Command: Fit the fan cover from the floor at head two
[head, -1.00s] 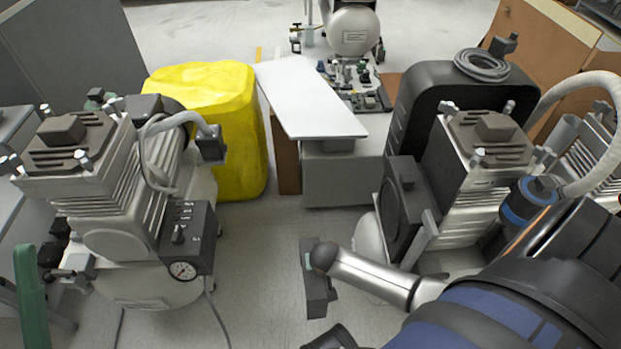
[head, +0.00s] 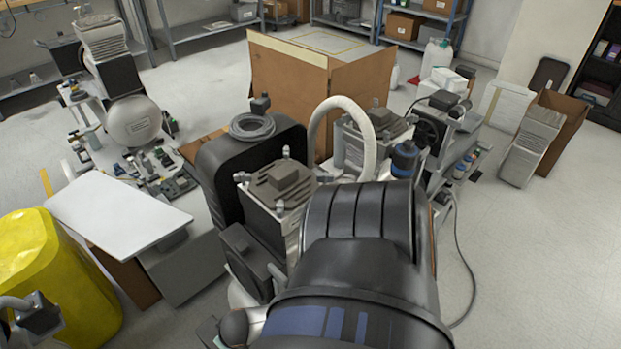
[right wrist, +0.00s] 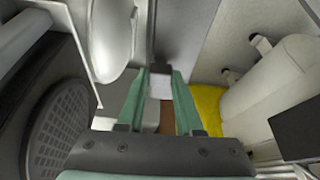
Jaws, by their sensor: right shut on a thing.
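In the right wrist view, my right gripper (right wrist: 160,82) has green fingers shut on a small pale block (right wrist: 158,88). A dark upright bar lies just beyond the tips. I cannot tell whether the block belongs to the fan cover. A dark round grille (right wrist: 62,125) stands at left in that view, apart from the fingers. In the head view, a finned compressor head (head: 283,190) stands at centre with a black box (head: 246,262) on its near side. My right arm hides the gripper and the floor there. No loose fan cover is recognisable on the visible floor.
A black case (head: 225,165) with a coiled hose stands behind the head. A white board on a box (head: 115,208) and a yellow wrapped block (head: 50,270) are at left. Another compressor (head: 375,135) stands close behind at right. Open floor (head: 540,250) lies at far right.

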